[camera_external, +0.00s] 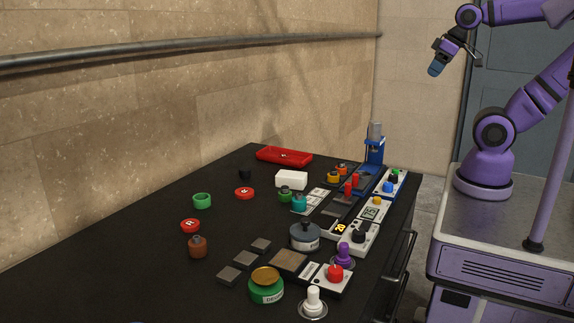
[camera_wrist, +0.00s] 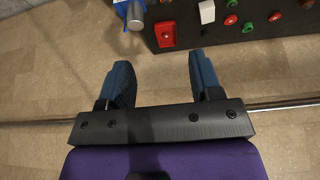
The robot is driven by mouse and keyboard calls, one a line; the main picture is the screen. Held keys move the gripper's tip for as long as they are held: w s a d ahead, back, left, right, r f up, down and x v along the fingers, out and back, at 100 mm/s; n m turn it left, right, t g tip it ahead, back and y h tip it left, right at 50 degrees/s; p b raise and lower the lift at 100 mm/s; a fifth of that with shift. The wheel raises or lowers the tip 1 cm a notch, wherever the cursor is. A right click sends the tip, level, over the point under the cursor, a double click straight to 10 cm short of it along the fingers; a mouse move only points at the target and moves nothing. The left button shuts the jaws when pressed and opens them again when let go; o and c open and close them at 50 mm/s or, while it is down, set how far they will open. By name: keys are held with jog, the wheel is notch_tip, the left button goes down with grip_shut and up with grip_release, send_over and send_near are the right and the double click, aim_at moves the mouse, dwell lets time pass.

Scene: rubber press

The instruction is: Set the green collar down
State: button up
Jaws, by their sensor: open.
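The green collar (camera_external: 202,201) rests on the black bench top, at its left part in the external view, apart from my gripper. It looks like a short green ring with an open top. A small green ring (camera_wrist: 247,27) in the wrist view appears to be the same collar. My gripper (camera_external: 437,68) is high above the far right side of the bench, well away from the collar. In the wrist view the two blue fingers (camera_wrist: 163,75) are spread with nothing between them. A smaller green part (camera_external: 285,196) sits near the middle of the bench.
A white box (camera_external: 291,180) and red tray (camera_external: 284,156) lie farther back. A blue press (camera_external: 375,150) rises at the far right. The bench's left side is mostly clear.

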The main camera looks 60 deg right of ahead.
jog(key=w+a+f+m+t+y, duration=0.1)
jog(key=w+a+f+m, duration=0.3)
jog(key=w, duration=0.4)
jog(key=w+a+f+m, duration=0.3)
jog(key=w+f, duration=0.3)
jog(key=w, duration=0.2)
jog(key=w+a+f+m+t+y, duration=0.1)
jog(key=w+a+f+m, duration=0.3)
jog(key=w, duration=0.4)
jog(key=m+t+y, duration=0.4)
jog(key=m, duration=1.3)
send_near(290, 192)
jog(key=shift+w+a+r, duration=0.45)
jog(key=shift+w+r, duration=0.2)
jog(key=shift+w, duration=0.05)
jog(key=m, duration=0.1)
jog(key=f+m, duration=0.1)
jog(key=shift+a+f+m+t, duration=0.1)
jog(key=shift+a+m+t, duration=0.25)
jog(key=shift+m+t, duration=0.05)
jog(key=shift+d+x, duration=0.1)
jog(key=shift+x, duration=1.8)
jog(key=shift+d+x, duration=0.15)
jog(key=shift+x, duration=1.7)
jog(key=shift+w, duration=0.15)
jog(key=shift+c, duration=0.2)
